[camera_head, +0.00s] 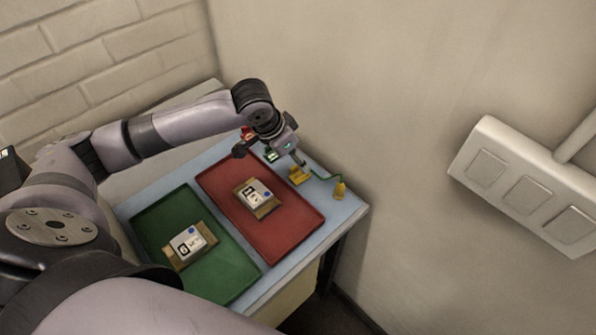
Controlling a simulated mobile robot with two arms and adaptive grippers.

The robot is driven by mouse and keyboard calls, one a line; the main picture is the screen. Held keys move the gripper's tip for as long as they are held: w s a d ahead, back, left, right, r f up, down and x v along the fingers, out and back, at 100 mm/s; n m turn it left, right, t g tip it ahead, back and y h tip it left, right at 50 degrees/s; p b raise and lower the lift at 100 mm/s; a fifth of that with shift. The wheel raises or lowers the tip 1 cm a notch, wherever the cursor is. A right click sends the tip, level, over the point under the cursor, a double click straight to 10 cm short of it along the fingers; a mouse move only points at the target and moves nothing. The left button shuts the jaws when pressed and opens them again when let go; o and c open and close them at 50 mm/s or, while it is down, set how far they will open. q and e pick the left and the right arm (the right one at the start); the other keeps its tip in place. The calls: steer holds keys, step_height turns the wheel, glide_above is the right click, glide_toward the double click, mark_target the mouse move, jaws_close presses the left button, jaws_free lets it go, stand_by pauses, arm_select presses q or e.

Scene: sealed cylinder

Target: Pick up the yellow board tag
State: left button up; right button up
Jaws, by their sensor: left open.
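A small yellow tag-like piece (340,191) lies near the right edge of the table, at the end of a green cord. A yellow block (299,176) lies close by, at the cord's other side. I cannot tell for sure which of the two is the board tag. My left gripper (272,156) is open above the table's back right part. One finger is close to the yellow block; I cannot tell whether it touches. My right gripper is not in view.
On the blue-grey table (345,212) lie a red tray (285,240) and a green tray (150,220). Each holds a labelled package, one in the red tray (256,195) and one in the green tray (188,243). Walls stand close behind and to the right, with a white switch panel (505,170).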

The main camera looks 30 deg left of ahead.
mark_target(302, 173)
arm_select(q)
steer(key=shift+w+f, duration=0.2)
steer(key=shift+f, duration=0.3)
steer(key=shift+w+d+f, duration=0.1)
steer(key=shift+d+f, duration=0.05)
steer(key=shift+f, duration=0.25)
steer(key=p+x, duration=0.2)
steer(key=x, duration=0.2)
steer(key=shift+f, duration=0.5)
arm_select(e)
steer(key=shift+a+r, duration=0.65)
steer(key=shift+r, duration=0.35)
arm_select(q)
steer(key=shift+c, duration=0.3)
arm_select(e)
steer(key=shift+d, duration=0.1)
arm_select(q)
steer(key=shift+c, duration=0.8)
steer(key=c, duration=0.7)
